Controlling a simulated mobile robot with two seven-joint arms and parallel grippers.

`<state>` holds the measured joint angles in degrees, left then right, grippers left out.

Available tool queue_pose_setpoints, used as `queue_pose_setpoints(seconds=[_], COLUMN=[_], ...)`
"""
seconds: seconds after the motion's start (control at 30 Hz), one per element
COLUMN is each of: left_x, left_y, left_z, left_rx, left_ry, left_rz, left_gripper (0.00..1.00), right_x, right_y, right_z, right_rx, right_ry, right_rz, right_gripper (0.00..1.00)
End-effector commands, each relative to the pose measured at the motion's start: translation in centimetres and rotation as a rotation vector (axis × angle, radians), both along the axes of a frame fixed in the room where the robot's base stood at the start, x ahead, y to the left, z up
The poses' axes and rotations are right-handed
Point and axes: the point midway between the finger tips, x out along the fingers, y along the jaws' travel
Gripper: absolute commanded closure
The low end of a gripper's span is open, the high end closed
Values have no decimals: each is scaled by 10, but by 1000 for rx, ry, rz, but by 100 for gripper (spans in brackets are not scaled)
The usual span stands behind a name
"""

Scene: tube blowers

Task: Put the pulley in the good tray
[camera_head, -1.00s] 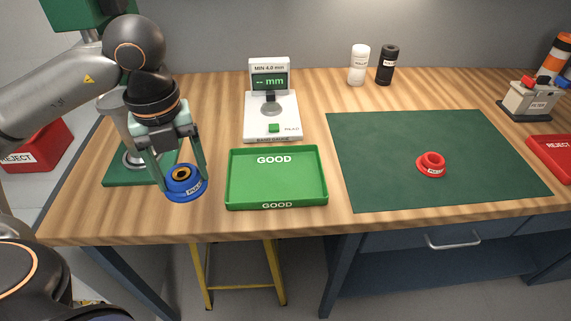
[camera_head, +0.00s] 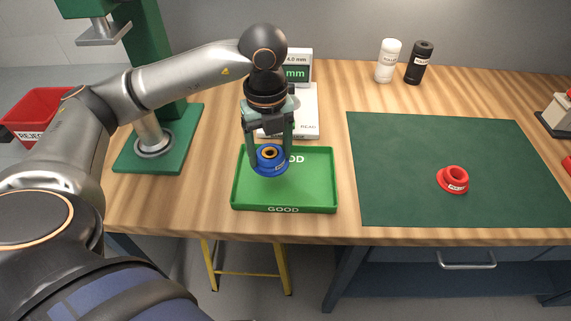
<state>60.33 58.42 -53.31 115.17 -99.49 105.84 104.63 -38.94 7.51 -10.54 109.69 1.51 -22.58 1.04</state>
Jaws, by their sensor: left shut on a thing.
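The blue pulley (camera_head: 270,162) has a dark hub with an orange ring and a white label. My left gripper (camera_head: 270,158) is shut on it, with one finger on each side. The pulley is over the left-middle part of the green good tray (camera_head: 318,192), inside its outline; I cannot tell whether it touches the tray floor. The tray shows "GOOD" on its floor, partly covered by the gripper, and on its front wall. My right gripper is not in view.
A red ring-shaped part (camera_head: 453,180) sits on the dark green mat (camera_head: 410,150). The gauge (camera_head: 305,105) stands behind the tray, partly hidden by my arm. A green press (camera_head: 160,140) stands left, a red reject bin (camera_head: 35,115) beyond it. White (camera_head: 387,62) and black (camera_head: 419,63) bottles stand at the back.

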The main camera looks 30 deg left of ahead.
Motion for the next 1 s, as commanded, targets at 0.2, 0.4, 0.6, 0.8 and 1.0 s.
queue_pose_setpoints(seconds=[0.2,0.4,0.6,0.8,1.0], left_x=[20,30,29,29,29], left_y=[-12,-18,-17,-17,-17], left_z=[-27,-42,-68,-71,-75], left_rx=[-1,-1,0,0,-1], left_ry=[0,1,1,-2,-2], left_rz=[0,-2,0,-1,-1], left_gripper=[100,100,100,100,100], right_x=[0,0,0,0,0], right_y=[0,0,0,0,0], right_z=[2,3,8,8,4], right_rx=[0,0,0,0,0], right_ry=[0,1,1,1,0], right_rz=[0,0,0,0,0], right_gripper=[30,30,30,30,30])
